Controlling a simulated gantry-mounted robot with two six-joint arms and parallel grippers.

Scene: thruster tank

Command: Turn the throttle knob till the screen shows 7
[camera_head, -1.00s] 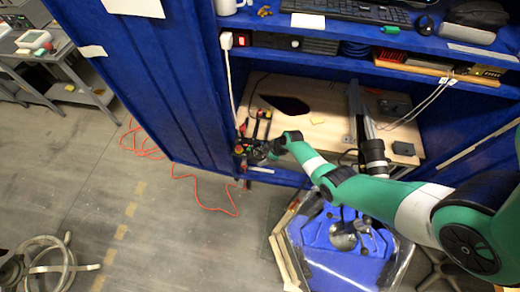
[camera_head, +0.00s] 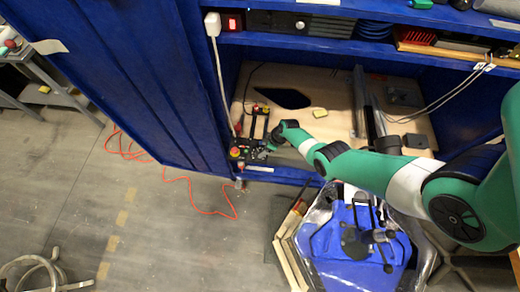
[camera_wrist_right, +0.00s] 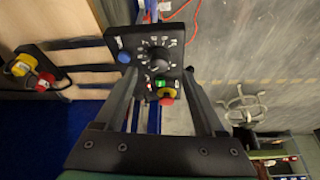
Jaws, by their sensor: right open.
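The throttle knob (camera_wrist_right: 159,58) is a black round knob on a dark control panel with white marks around it. The panel (camera_wrist_right: 146,42) also has a blue button, a green switch and a red and yellow button. My right gripper (camera_wrist_right: 161,77) is open, with its two fingers to the left and right of the knob; I cannot tell if they touch it. In the head view my right gripper (camera_head: 264,148) is small beside the panel at the workbench's front left. I cannot make out a screen reading. My left gripper is not in view.
A hexagonal tank with a blue inside (camera_head: 322,242) stands on the floor before the wooden workbench (camera_head: 330,130). A blue cabinet wall (camera_head: 110,85) stands left. An orange cable (camera_head: 192,200) trails on the floor.

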